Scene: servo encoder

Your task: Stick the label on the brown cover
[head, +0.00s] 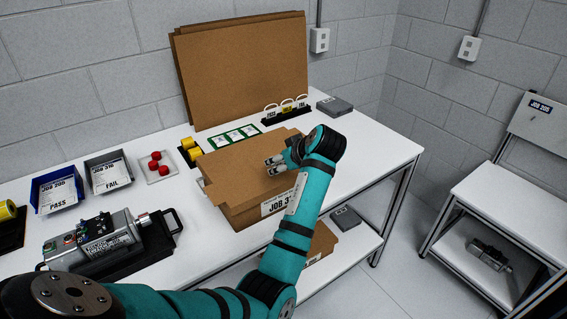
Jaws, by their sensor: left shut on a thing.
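The brown cover (232,165) is a flat cardboard top on a box in the middle of the table. The box's front carries a white "JOB 3…" sign (279,202), partly hidden by my arm. My left gripper (274,164) is over the right part of the cover, its fingers pointing left. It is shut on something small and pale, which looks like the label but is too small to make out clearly. I cannot tell whether it touches the cover. A strip of green-edged white labels (233,136) lies just behind the box. My right gripper is not in view.
Yellow pieces (191,147) and a tag rack (285,112) stand behind. Cardboard sheets (240,68) lean on the wall.

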